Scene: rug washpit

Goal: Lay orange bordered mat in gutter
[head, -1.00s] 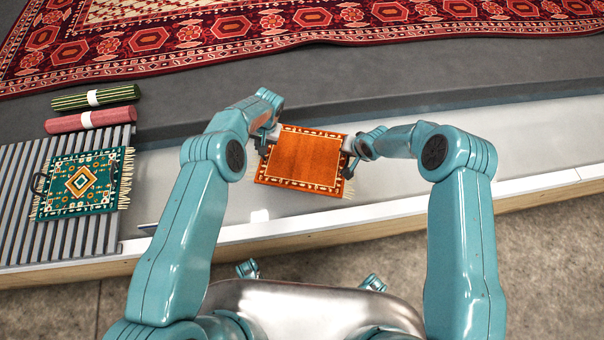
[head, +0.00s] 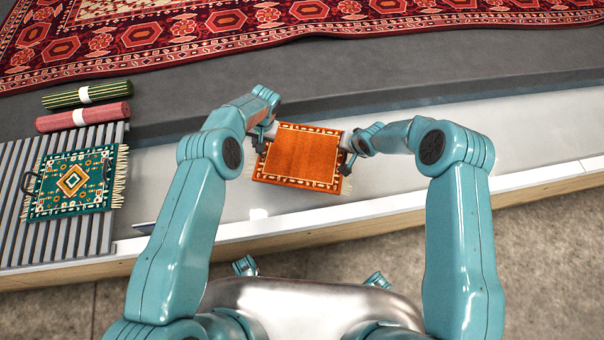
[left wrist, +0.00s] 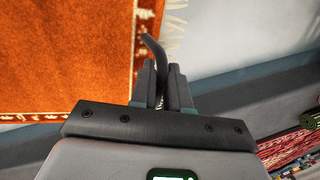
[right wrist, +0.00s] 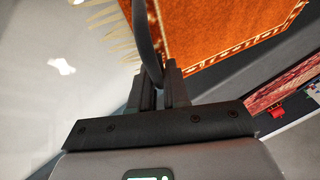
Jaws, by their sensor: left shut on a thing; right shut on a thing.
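The orange mat with the cream-patterned border (head: 300,153) is spread flat between my two grippers, over the pale gutter (head: 420,165). My left gripper (head: 261,141) is shut on a dark curved handle at the mat's left side; the handle shows between its fingers in the left wrist view (left wrist: 153,60). My right gripper (head: 347,156) is shut on a matching dark handle at the right side, seen in the right wrist view (right wrist: 146,45). The fringes hang over the pale surface. I cannot tell whether the mat touches the gutter floor.
A teal mat (head: 72,183) with dark handles lies on a grey slatted rack (head: 92,235) at the left. Green (head: 87,94) and pink (head: 83,117) rolls lie behind it. A large red rug (head: 200,35) covers the back. The gutter right of the mat is clear.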

